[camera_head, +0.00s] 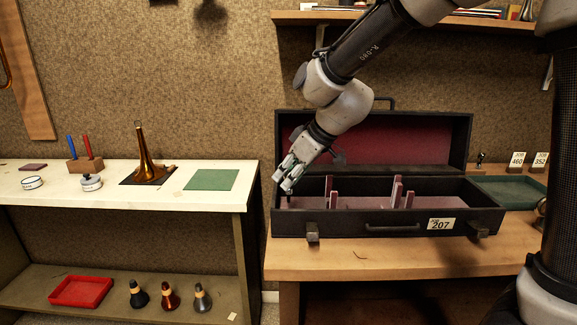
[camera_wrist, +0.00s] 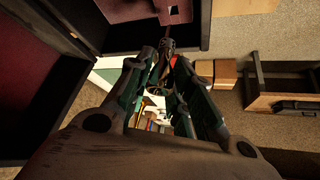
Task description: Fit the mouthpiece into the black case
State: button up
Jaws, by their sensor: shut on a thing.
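The black case (camera_head: 345,226) stands open on the wooden bench, its lid upright at the back and its lining dark red. A tag reading 207 is on its front. Pinkish upright dividers (camera_head: 396,192) stand inside. My gripper (camera_head: 285,185) points down over the left end of the case. In the wrist view my gripper (camera_wrist: 166,56) is shut on a small metallic piece, apparently the mouthpiece (camera_wrist: 162,48), mostly hidden by the fingers. The case wall (camera_wrist: 205,25) is close beyond the fingertips. I cannot tell whether the piece touches the case.
A red tray (camera_head: 80,291) and several mutes are below. A green tray (camera_head: 510,190) lies right of the case.

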aim_at(291, 191)
jog(key=shift+f, duration=1.1)
jog(key=shift+f, duration=1.7)
dwell(0.4)
jog(key=o, duration=1)
jog(key=shift+o, duration=0.2)
jog(key=shift+f, duration=0.1)
jog(key=v, duration=1.2)
